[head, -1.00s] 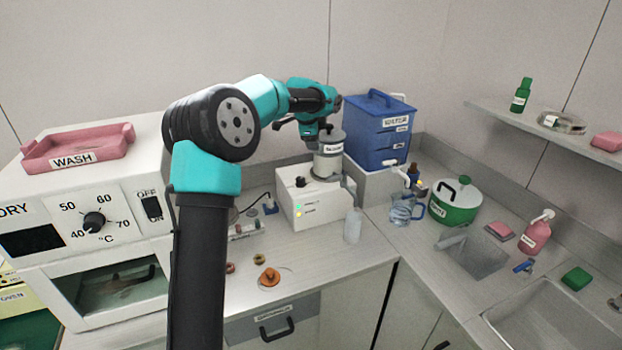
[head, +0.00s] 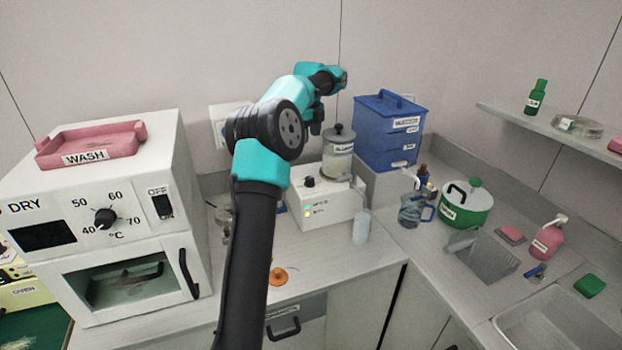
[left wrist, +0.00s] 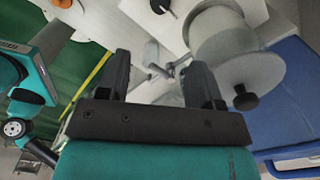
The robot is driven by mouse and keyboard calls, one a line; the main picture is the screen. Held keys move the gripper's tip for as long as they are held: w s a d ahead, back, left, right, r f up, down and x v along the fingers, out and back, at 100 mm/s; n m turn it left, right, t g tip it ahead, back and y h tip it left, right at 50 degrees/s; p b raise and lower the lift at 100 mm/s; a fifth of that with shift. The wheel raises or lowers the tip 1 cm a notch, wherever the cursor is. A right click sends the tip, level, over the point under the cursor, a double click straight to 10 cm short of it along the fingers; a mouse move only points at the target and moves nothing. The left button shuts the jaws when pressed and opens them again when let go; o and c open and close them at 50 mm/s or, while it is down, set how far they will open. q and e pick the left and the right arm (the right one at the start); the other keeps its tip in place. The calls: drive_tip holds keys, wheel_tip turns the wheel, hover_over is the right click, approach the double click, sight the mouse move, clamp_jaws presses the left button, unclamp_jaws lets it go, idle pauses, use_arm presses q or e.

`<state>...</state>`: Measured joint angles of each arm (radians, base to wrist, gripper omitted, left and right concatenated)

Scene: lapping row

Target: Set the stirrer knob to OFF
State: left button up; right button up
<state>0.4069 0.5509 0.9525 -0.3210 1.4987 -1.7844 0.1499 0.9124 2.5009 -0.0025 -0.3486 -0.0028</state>
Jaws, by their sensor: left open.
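The stirrer is a white box (head: 325,211) on the back counter, with green and yellow lights lit on its front. Its black knob (head: 309,182) is on top at the left; its setting is too small to read. A grey lidded jar (head: 338,158) stands on the stirrer beside the knob. My left gripper (head: 316,124) is above and behind the knob, left of the jar's lid, touching nothing I can see. In the left wrist view its jaws (left wrist: 158,68) are open and empty, with the jar (left wrist: 225,40) and a dark knob (left wrist: 160,5) beyond them. My right gripper is not in view.
An orange piece (head: 278,276) lies on the counter before the stirrer.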

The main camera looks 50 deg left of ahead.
sight(309, 178)
use_arm(q)
wheel_tip(309, 178, down, 17)
drive_tip(key=shift+f, duration=0.1)
idle(0.6)
drive_tip(key=c, duration=0.9)
